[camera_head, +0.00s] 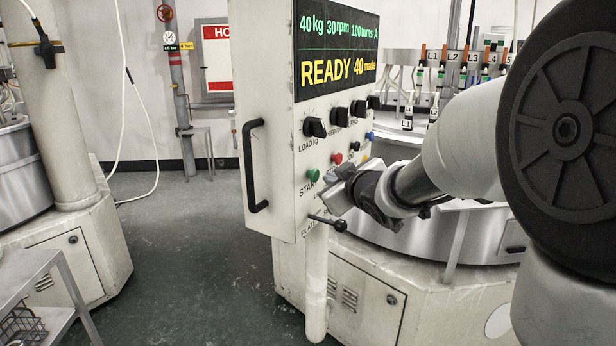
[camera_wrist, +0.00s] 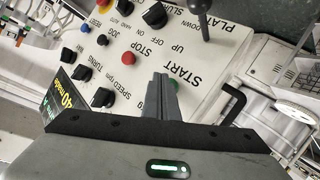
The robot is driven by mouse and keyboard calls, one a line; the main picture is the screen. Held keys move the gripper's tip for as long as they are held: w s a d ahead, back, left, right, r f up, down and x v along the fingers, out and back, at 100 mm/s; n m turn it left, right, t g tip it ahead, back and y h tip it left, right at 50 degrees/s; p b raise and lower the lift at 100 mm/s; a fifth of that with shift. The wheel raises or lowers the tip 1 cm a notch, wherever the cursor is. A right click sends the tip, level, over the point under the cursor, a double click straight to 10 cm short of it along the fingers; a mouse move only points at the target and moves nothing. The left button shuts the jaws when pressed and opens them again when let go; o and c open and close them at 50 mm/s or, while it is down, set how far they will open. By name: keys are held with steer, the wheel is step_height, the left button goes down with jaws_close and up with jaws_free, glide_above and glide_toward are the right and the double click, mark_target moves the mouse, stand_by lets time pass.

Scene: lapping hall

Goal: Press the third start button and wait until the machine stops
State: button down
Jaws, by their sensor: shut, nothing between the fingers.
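The control panel (camera_head: 270,120) of a lapping machine stands in the middle of the head view. The green START button (camera_head: 313,175) is low on its face, with the red STOP button (camera_head: 337,158) to its right. The display (camera_head: 337,50) reads READY and 40 made. My gripper (camera_head: 334,190) is shut and empty, close to the panel just right of the green button. In the wrist view the shut fingers (camera_wrist: 161,82) partly cover the green button (camera_wrist: 175,84) beside the word START. I cannot tell whether they touch the panel.
A lever with a black ball (camera_head: 340,225) sticks out below the green button. Black knobs (camera_head: 314,127) sit above it, and a black handle (camera_head: 253,165) is on the panel's left side. Another machine (camera_head: 70,245) stands at left. Green floor (camera_head: 200,260) lies clear between.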

steer(key=shift+w+a, duration=0.1)
steer(key=shift+a, duration=0.1)
stand_by(0.7)
steer(key=shift+w+a, duration=0.15)
steer(key=shift+a, duration=0.05)
steer(key=shift+w+a+b, duration=0.3)
steer(key=shift+a+b, duration=0.1)
steer(key=shift+b, duration=0.15)
stand_by(0.9)
steer(key=shift+d, duration=0.1)
steer(key=shift+s+d+p, duration=0.55)
steer(key=shift+d, duration=0.1)
steer(key=shift+s+d+p, duration=0.7)
steer(key=shift+s+d, duration=0.05)
steer(key=shift+d, duration=0.3)
steer(key=shift+s+d+p, duration=0.65)
steer(key=shift+s+d, duration=0.05)
steer(key=shift+d, duration=0.3)
